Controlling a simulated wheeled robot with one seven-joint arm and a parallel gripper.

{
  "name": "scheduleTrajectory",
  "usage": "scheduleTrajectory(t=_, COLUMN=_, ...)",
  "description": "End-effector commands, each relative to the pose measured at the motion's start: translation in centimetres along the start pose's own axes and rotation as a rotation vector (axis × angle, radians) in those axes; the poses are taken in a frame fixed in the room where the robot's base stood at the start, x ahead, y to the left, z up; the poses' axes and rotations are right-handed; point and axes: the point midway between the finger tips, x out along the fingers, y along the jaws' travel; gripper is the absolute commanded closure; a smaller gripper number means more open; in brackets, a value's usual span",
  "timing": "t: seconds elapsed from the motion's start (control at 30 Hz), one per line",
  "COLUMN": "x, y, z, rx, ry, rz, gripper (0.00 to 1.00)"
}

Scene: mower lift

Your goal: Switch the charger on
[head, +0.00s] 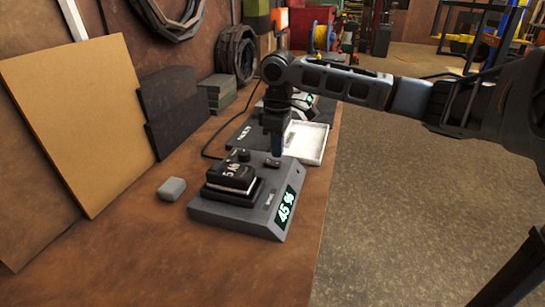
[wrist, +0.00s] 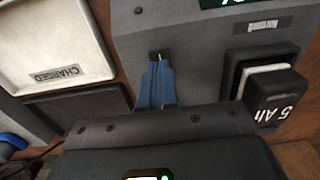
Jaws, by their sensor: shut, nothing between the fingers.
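The grey charger (head: 240,217) sits on the workbench, its lit display (head: 286,204) reading 45 %. A black battery (head: 232,177) marked 5 Ah is seated on it; the battery also shows in the wrist view (wrist: 272,98). My gripper (head: 276,152) points down over the charger's far right part, its blue fingers together and empty. In the wrist view, the fingertips (wrist: 157,64) are right at a small dark switch (wrist: 155,55) on the charger's top. They partly cover it, and I cannot tell whether they touch it or which way it is set.
A white tray (head: 318,145) labelled CHARGED lies just beyond the charger. A second device with a lit display (head: 310,99) stands farther back. A small grey block (head: 171,189) lies left of the charger. The near bench (head: 150,255) is clear.

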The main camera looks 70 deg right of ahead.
Motion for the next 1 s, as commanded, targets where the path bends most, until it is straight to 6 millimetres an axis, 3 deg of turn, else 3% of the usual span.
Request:
scheduleTrajectory(t=0.53, x=-4.3, y=0.0, z=0.0, rx=0.000, ry=0.000, rz=0.000, gripper=1.00)
scheduleTrajectory(t=1.0, x=-4.5, y=0.0, z=0.0, rx=0.000, ry=0.000, rz=0.000, gripper=1.00)
